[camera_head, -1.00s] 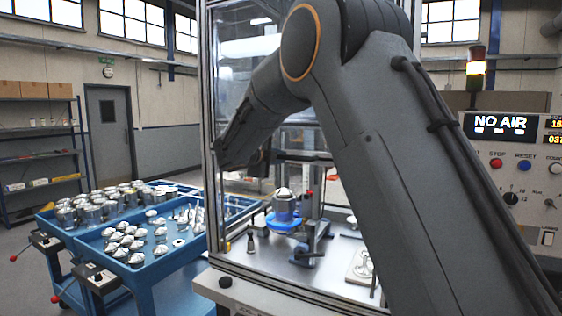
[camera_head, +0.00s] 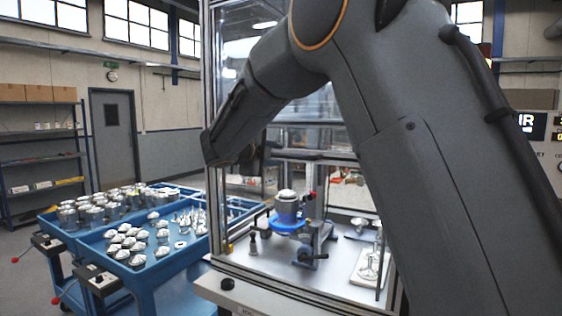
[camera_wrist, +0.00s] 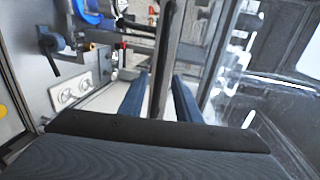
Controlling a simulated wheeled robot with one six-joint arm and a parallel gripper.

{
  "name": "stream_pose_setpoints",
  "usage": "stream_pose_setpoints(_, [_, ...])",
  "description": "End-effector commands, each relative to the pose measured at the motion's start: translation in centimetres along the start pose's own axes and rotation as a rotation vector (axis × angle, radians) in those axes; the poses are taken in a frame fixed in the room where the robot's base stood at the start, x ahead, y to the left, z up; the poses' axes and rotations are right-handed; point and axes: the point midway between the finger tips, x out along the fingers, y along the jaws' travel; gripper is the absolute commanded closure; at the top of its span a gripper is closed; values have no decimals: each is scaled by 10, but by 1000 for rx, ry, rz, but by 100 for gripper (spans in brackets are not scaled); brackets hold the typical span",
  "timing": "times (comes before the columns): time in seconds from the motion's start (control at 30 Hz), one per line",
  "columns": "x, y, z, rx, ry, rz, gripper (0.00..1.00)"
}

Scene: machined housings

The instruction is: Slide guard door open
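The guard door is a clear panel (camera_head: 235,75) in a metal frame on the front of the machine enclosure. In the head view my arm covers much of it, so how far it stands open is unclear. My gripper (camera_wrist: 160,85) shows in the wrist view as two blue fingers standing apart. A dark upright bar (camera_wrist: 167,45), possibly the door's handle or edge, runs between the fingers, with a gap beside it. Contact is not clear. In the head view my gripper is hidden behind my arm.
Inside the enclosure, a housing (camera_head: 287,208) sits on a blue fixture (camera_head: 290,225). A blue cart (camera_head: 150,282) with several metal parts stands at the left. A control panel (camera_head: 545,160) is at the right, mostly behind my arm.

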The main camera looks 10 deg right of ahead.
Motion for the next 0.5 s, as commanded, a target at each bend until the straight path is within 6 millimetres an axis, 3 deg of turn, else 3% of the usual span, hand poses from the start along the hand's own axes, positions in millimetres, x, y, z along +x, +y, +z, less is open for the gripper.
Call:
stream_pose_setpoints(0.2, [-23, 0, 0, 0, -1, -1, 70])
stream_pose_setpoints(0.5, [-26, 0, 0, 0, 1, -1, 70])
